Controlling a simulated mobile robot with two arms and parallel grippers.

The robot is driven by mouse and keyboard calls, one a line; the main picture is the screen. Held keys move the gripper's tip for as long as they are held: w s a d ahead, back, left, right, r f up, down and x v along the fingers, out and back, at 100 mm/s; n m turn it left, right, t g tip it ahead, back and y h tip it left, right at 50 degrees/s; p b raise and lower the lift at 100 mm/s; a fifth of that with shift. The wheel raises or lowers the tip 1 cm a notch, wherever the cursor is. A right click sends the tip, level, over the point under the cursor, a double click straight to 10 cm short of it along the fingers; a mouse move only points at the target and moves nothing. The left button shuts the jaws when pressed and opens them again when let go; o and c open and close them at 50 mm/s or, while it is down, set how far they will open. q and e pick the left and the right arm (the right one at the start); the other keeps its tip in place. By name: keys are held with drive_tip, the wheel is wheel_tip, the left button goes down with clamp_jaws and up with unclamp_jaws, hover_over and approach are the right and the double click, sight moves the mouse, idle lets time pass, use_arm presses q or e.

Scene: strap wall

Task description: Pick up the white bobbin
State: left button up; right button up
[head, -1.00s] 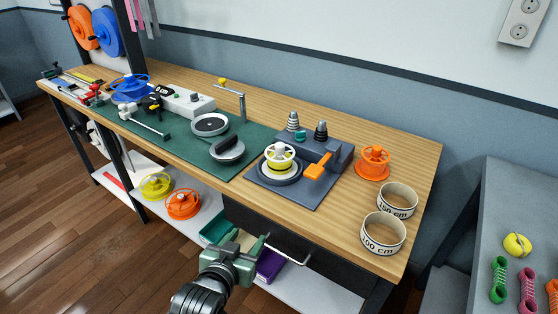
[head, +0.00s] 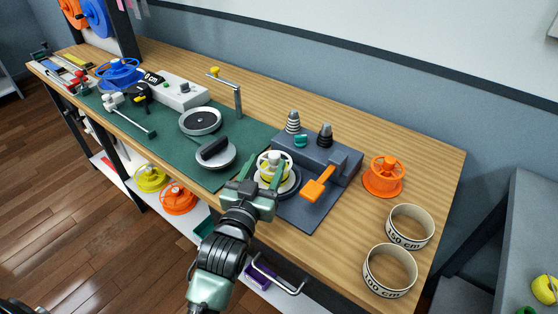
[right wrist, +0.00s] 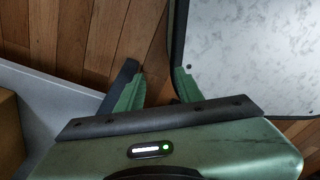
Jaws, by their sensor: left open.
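The white bobbin (head: 275,157), with a yellow band around it, sits on the round seat of the dark grey winding machine (head: 327,158). My left gripper (head: 263,170) is open in front of it in the head view. Its two fingers point toward the bobbin and hide its lower front; I cannot tell whether they touch it. My right gripper (right wrist: 158,82) shows in the right wrist view with its fingers apart and nothing between them.
An orange lever (head: 318,184) and two cones stand on the machine. An orange spool (head: 384,176) and two printed rings (head: 390,270) are to the right. A green mat (head: 150,125) with round grey devices lies left. A grey-topped surface (right wrist: 250,55) is near my right gripper.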

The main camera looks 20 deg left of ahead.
sight(276, 152)
use_arm(q)
drive_tip(key=shift+w+r, duration=0.1)
drive_tip(key=shift+w, duration=0.7)
drive_tip(key=w, duration=0.3)
drive_tip(key=w+p, duration=0.1)
drive_tip(key=shift+w+d, duration=0.3)
drive_tip(key=shift+d, duration=0.1)
drive_tip(key=shift+w+f, duration=0.2)
drive_tip(key=shift+w, duration=0.3)
clamp_jaws()
use_arm(e)
drive_tip(key=shift+s+r, duration=0.5)
drive_tip(key=shift+s, duration=0.05)
